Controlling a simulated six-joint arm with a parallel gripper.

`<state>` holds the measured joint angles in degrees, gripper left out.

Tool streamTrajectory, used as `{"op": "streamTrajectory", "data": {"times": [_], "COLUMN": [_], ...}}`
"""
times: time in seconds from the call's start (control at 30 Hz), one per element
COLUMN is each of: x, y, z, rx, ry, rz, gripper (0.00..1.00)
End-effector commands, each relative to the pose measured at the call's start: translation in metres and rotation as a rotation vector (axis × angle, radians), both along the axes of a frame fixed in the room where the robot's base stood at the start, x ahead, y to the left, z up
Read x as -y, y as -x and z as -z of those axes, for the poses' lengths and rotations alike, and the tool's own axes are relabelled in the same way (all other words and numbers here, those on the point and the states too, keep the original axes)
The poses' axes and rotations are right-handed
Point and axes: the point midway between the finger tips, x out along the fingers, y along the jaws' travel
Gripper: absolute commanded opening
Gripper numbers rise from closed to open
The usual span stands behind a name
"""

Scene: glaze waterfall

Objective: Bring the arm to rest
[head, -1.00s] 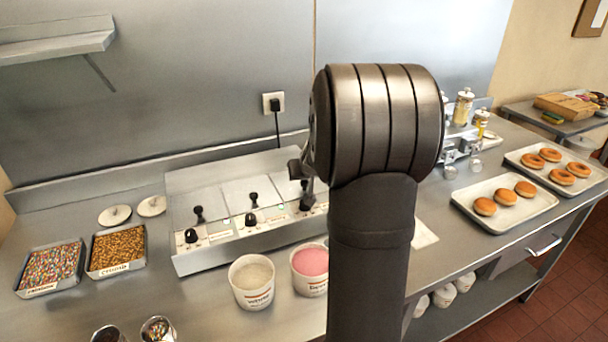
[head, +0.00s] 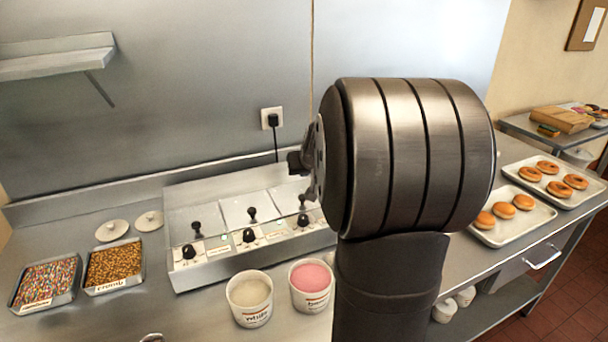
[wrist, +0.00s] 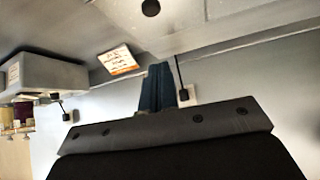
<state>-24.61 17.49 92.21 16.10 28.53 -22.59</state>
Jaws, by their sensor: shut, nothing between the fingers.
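My gripper (wrist: 158,88) shows in the wrist view as two dark blue fingers pressed together with nothing between them. In the head view my large grey wrist link stands right of centre and hides most of the gripper. Only a small dark part of it shows left of the link, above the right end of the steel glaze unit (head: 215,268). The gripper appears clear of the counter and touches nothing that I can see.
A tub of white glaze (head: 250,297) and a tub of pink glaze (head: 312,286) stand before the unit. Sprinkle tray (head: 45,283) and crumb tray (head: 113,267) lie left. Doughnut trays (head: 545,218) sit right. A wall socket (head: 271,118) and shelf (head: 60,58) are behind.

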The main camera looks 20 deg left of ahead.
Motion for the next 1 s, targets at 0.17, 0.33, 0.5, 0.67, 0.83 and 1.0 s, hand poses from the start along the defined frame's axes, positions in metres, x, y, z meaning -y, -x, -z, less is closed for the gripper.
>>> {"op": "streamTrajectory", "data": {"times": [0.17,0.33,0.5,0.67,0.83,1.0], "x": [0.002,0.002,0.0,-0.005,-0.016,-0.027], "y": [0.003,0.002,0.001,-0.007,-0.022,-0.036], "z": [-0.003,-0.003,-0.001,0.011,0.03,0.05], "rx": [0.0,0.0,0.0,-0.003,-0.004,-0.003], "ry": [0.0,0.0,0.0,0.001,0.0,0.001], "rz": [0.0,0.0,0.0,0.0,-0.001,-0.001], "gripper": [0.0,0.0,0.0,0.0,0.0,0.0]}}
